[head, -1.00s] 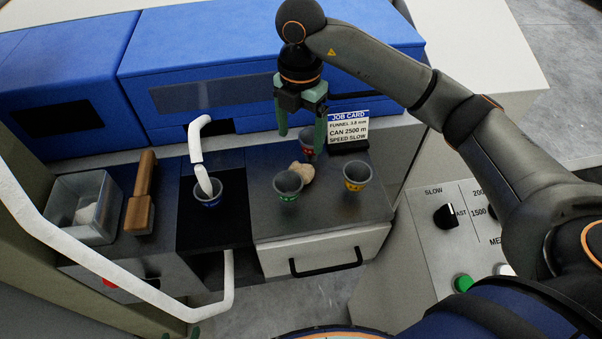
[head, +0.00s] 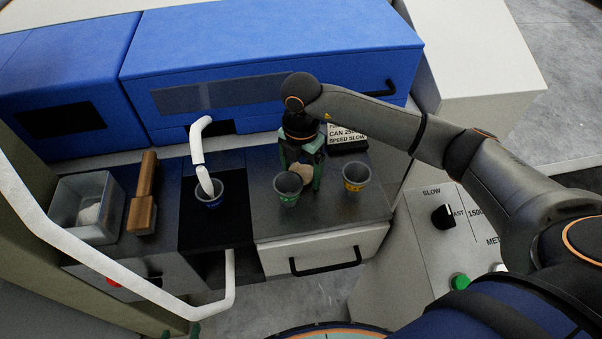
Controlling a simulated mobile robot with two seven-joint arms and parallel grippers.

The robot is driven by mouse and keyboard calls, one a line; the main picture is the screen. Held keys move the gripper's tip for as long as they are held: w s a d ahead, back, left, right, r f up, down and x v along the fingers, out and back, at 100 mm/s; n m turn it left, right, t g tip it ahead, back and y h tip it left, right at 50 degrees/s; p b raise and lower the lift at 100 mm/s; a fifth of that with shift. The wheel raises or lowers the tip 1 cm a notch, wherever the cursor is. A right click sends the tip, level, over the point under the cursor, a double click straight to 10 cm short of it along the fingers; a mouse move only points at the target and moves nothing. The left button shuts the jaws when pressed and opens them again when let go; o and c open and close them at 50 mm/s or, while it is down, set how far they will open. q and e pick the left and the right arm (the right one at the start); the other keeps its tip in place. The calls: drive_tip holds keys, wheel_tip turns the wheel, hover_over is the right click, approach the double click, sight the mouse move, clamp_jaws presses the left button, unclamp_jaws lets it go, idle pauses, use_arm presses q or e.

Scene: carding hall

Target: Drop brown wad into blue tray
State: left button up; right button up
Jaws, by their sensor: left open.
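The brown wad (head: 300,171) is a tan lump on the dark metal worktop, partly hidden by my gripper and a cup. My left gripper (head: 300,176) is low over it, its green fingers apart on either side; I cannot tell whether they touch it. I see no clear blue tray. A grey cup with a blue band (head: 209,193) stands on the black plate at the white spout. My right gripper is not clearly in view.
A green-banded cup (head: 287,189) is close to my fingers, and a yellow-banded cup (head: 355,177) stands right. A grey metal bin (head: 68,219) and wooden block (head: 142,206) are left. The job card (head: 347,132) stands behind. A white rail (head: 100,262) crosses in front.

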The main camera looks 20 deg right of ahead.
clamp_jaws()
idle(0.6)
